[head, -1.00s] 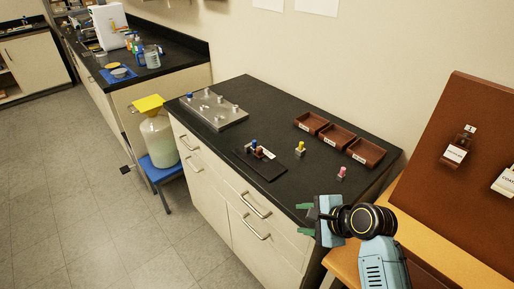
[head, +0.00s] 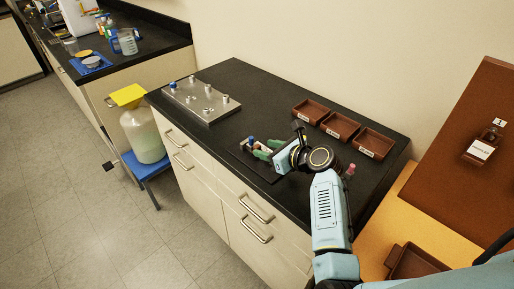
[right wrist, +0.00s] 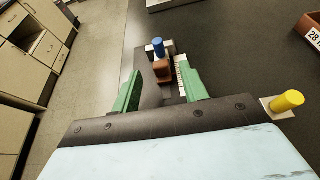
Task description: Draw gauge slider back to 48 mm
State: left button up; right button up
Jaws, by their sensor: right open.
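The gauge shows in the right wrist view, with a brown slider (right wrist: 162,68), a blue knob (right wrist: 158,46) and a white scale strip (right wrist: 182,78) along its right side. In the head view its blue knob (head: 250,139) shows, while the slider is largely hidden by my gripper. My right gripper (head: 268,148) is over the gauge. In the right wrist view its green fingers (right wrist: 160,88) are open, one on each side of the gauge's near end, with the slider just beyond the tips. I cannot tell contact. My left gripper is not in view.
A metal plate with pegs (head: 203,101) lies at the bench's left. Brown trays (head: 340,126) line the back right. The bench's middle back is clear.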

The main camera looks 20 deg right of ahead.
aim_at(258, 146)
jog(key=x, duration=0.4)
jog(key=shift+w+f+b, duration=0.1)
jog(key=shift+w+b, duration=0.15)
jog(key=shift+b, duration=0.15)
jog(key=shift+w+a, duration=0.1)
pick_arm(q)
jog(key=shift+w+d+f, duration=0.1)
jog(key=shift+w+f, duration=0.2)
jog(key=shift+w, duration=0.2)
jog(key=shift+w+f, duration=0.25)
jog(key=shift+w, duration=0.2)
pick_arm(e)
grip_shut()
